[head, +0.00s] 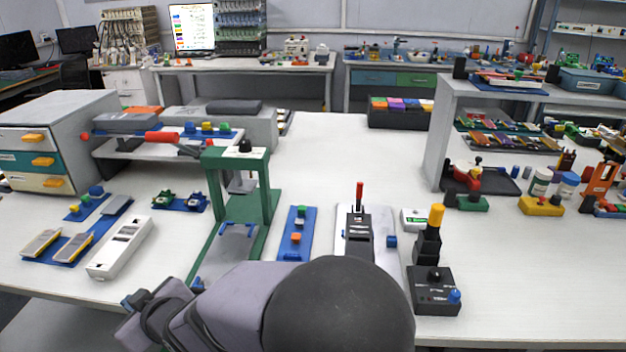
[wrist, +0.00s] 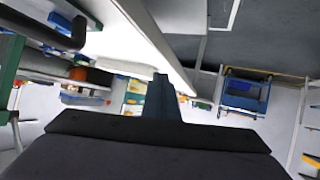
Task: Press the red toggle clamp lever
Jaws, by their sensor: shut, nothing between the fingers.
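Several red handles show in the head view, and I cannot tell for certain which is the toggle clamp lever. A low red lever (head: 463,178) with black parts lies tilted on a small fixture at the right. A thick red handle (head: 161,137) sticks out left from the top of the green press frame (head: 260,195). A thin red lever (head: 360,195) stands upright on a black-and-grey device. My gripper shows in the wrist view (wrist: 162,82), shut and empty, with its fingers together and touching nothing visible.
My arm covers the table's front middle. A black box with a yellow-topped post (head: 435,215) stands right of the upright lever. A grey shelf (head: 447,120) rises at the right and a drawer cabinet (head: 85,115) at the left. The middle back of the table is clear.

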